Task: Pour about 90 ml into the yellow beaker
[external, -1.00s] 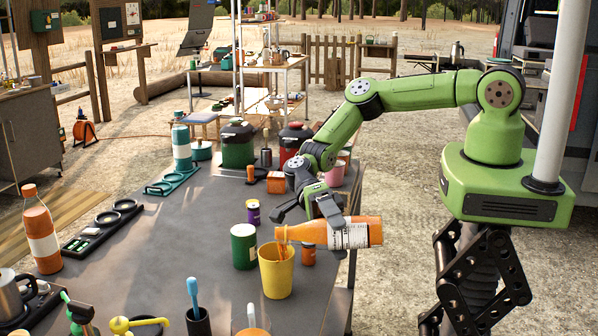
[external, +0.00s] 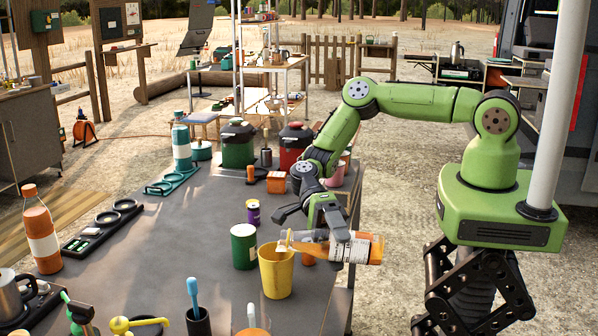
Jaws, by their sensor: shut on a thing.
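My gripper (external: 338,228) is shut on a clear bottle (external: 357,248) with a white label and orange liquid. The bottle lies nearly level, its neck to the left and its base slightly lower. Its mouth is over the rim of the yellow beaker (external: 276,274), which stands upright on the table. A thin yellowish streak shows at the mouth; I cannot tell if liquid is still running. The level inside the beaker is hidden by its wall.
A green can (external: 243,247) stands just left of the beaker, with a purple can (external: 253,212) behind it. A small orange container sits behind the bottle, partly hidden. A black cup (external: 198,322) with a blue-handled tool stands in front. The table's (external: 165,245) middle left is clear.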

